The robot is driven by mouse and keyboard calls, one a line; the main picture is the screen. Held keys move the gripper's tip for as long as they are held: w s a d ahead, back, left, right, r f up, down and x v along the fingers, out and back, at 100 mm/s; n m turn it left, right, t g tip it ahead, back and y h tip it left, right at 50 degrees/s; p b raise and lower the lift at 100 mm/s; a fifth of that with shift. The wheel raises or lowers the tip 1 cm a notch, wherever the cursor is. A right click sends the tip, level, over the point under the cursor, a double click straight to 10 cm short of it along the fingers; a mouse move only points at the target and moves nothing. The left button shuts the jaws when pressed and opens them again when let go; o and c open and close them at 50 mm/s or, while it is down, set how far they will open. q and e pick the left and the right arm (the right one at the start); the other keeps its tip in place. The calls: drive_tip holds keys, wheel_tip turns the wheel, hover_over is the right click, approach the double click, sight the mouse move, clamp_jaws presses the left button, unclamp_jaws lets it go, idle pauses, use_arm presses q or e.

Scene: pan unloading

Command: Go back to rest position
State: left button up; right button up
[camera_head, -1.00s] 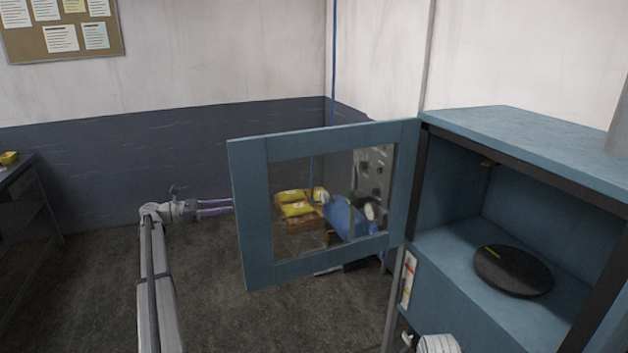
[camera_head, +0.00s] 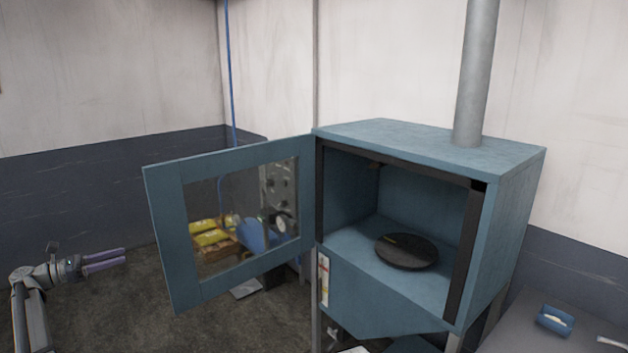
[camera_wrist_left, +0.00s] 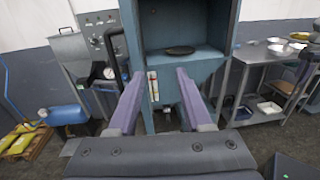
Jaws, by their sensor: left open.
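My left gripper (camera_head: 124,258) is at the lower left of the head view, left of the oven door and apart from it. Its two purple fingers are spread with nothing between them. The fingers also show in the left wrist view (camera_wrist_left: 158,75), pointing toward the oven. The blue oven (camera_head: 510,215) stands with its glass-windowed door (camera_head: 170,235) swung open to the left. A round black pan (camera_head: 406,252) lies flat on the oven floor; it also shows in the left wrist view (camera_wrist_left: 180,50). My right gripper is not in view.
A grey table (camera_head: 520,320) with a blue dish (camera_head: 555,319) is right of the oven. Yellow bags (camera_head: 208,238) and a blue tank (camera_head: 262,236) show behind the door glass. A metal table (camera_wrist_left: 262,55) with bowls is at right in the wrist view. Bare floor lies around my left gripper.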

use_arm(q)
drive_tip(key=s+d+f+m+g+y, duration=0.25)
drive_tip(key=d+f+m, duration=0.2)
drive_tip(key=d, duration=0.95)
drive_tip(key=s+d+f+m+g+y, duration=0.1)
drive_tip(key=d+f+m+g, duration=0.35)
drive_tip(key=d, duration=0.85)
drive_tip(key=s+d+f+m+g+y, duration=0.1)
drive_tip(key=d+f+m+g, duration=0.15)
drive_tip(key=d+f, duration=0.75)
drive_tip(key=s+d+f+m+g+y, duration=0.1)
drive_tip(key=s+d+m+y, duration=0.1)
drive_tip(key=s+d+m, duration=0.45)
drive_tip(key=s+d+m+g+y, duration=0.15)
drive_tip(key=s+d, duration=0.25)
drive_tip(key=d, duration=0.5)
drive_tip(key=s+d+f+m+y, duration=0.1)
drive_tip(key=s+d+m+y, duration=0.1)
drive_tip(key=s+m, duration=0.3)
drive_tip(key=s+d+f+m+y, duration=0.1)
drive_tip(key=s+d+m+y, duration=0.1)
drive_tip(key=s+m+y, duration=0.3)
drive_tip(key=s, duration=0.3)
drive_tip(key=shift+s+d+f+t+y+b, duration=0.2)
drive_tip(key=shift+s+f+t+y+b, duration=0.1)
drive_tip(key=shift+t+b, duration=0.1)
